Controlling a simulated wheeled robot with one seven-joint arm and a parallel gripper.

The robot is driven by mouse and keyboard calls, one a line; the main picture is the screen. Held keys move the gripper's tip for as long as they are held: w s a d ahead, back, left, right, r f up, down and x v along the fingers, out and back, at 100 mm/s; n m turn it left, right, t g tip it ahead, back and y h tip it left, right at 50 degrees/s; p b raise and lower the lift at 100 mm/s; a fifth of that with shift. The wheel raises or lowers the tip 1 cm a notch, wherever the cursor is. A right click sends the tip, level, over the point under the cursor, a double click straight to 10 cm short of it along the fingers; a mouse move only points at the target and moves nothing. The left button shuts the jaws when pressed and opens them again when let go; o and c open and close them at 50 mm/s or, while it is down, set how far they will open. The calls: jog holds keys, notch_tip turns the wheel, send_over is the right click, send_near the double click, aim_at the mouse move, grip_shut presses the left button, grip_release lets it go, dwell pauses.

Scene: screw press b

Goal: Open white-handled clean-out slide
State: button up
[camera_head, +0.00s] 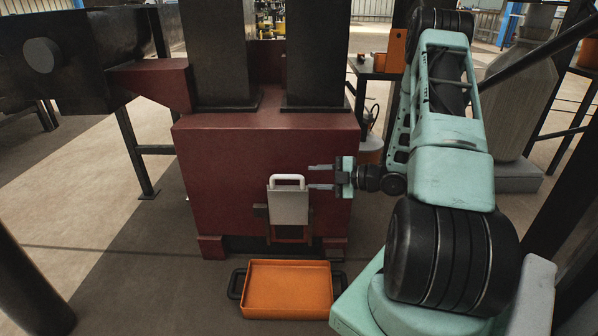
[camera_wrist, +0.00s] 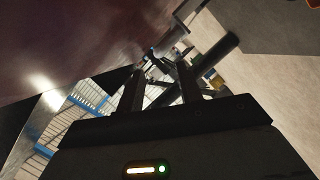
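The clean-out slide (camera_head: 289,207) is a pale grey plate low on the front of the dark red press body (camera_head: 225,160). A white U-shaped handle (camera_head: 287,178) stands at the top of the plate. My gripper (camera_head: 310,177) is just right of the handle, with its two fingers pointing left, apart from each other and empty. The fingers look close to the handle, but I cannot tell the depth gap.
An orange tray (camera_head: 288,288) with black side handles lies on the floor below the slide. An orange-brown frame (camera_head: 290,234) shows under the plate. Dark columns (camera_head: 318,60) rise above the press body. Floor to the left (camera_head: 130,220) is clear.

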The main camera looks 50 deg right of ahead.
jog(key=p+v, duration=0.2)
jog(key=v, duration=0.6)
jog(key=shift+s, duration=0.2)
jog(key=shift+d, duration=0.1)
